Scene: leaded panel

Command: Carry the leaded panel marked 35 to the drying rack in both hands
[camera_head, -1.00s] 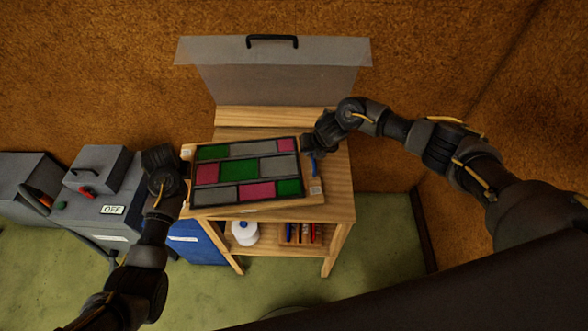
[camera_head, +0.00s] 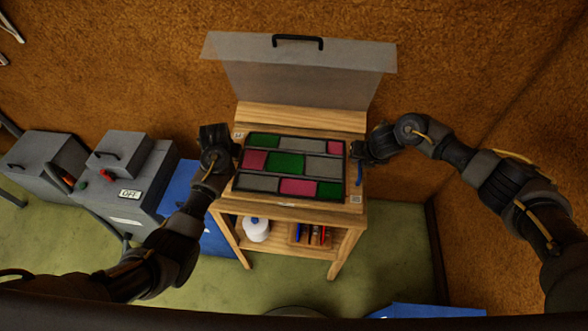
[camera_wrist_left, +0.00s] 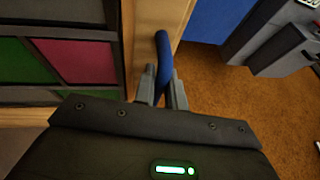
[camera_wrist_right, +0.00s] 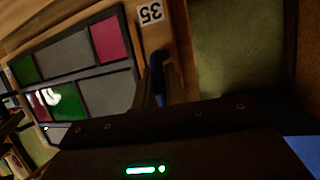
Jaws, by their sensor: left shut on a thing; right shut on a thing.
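The leaded panel (camera_head: 320,165) has grey, green and magenta panes in dark leading. It lies flat on a wooden board at the bench top; whether the board touches the bench I cannot tell. A white tag marked 35 (camera_wrist_right: 151,12) is on the board in the right wrist view. My left gripper (camera_wrist_left: 162,85) is shut on a blue handle (camera_wrist_left: 163,50) at the board's left end. My right gripper (camera_wrist_right: 160,82) is shut on another blue handle (camera_head: 359,174) at the right end. The drying rack is not recognisable in view.
The wooden bench (camera_head: 342,243) has a lower shelf with a white bottle (camera_head: 256,231) and a box of coloured tools (camera_head: 312,236). A translucent sheet with a black handle (camera_head: 298,42) stands behind. Grey machines (camera_head: 122,185), one labelled OFF, and a blue thing (camera_head: 182,190) are at left.

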